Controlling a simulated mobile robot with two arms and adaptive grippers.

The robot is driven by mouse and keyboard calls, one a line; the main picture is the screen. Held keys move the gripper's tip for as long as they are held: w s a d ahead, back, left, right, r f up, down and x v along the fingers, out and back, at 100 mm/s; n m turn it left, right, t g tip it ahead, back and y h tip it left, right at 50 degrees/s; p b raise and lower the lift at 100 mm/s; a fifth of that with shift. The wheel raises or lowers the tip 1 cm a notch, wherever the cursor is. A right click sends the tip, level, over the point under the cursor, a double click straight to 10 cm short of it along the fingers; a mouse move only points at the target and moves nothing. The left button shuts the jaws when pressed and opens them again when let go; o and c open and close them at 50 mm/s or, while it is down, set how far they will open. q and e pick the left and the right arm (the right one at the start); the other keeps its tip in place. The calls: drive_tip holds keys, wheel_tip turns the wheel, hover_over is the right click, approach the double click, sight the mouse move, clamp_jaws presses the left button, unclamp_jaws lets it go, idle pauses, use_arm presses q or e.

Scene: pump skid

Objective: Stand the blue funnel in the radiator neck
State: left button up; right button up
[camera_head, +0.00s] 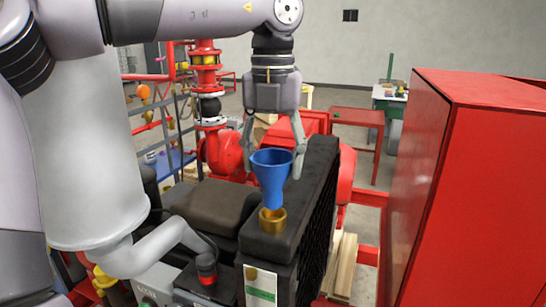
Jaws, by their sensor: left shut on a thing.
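The blue funnel (272,176) is upright, wide mouth up, in the middle of the view. My left gripper (273,161) points down from above and is shut on the funnel's rim, one finger at each side. The funnel's narrow lower end is at the brass radiator neck (272,220) on top of the black radiator (310,180). The spout tip is hidden, and I cannot tell how deep it sits in the neck. My right gripper is not in view.
A large red cabinet (470,180) stands to the right of the radiator. Red pump piping (207,100) rises behind on the left. A dark engine block (212,205) lies left of the radiator. A red table (357,118) stands farther back.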

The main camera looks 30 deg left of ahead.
use_arm(q)
drive_tip(key=shift+f, duration=0.2)
drive_tip(key=shift+f+b, duration=1.25)
drive_tip(key=shift+f, duration=0.35)
idle(0.5)
drive_tip(key=o, duration=1.4)
drive_tip(key=shift+c, duration=0.2)
wheel_tip(320, 180, up, 12)
drive_tip(key=shift+f, duration=0.1)
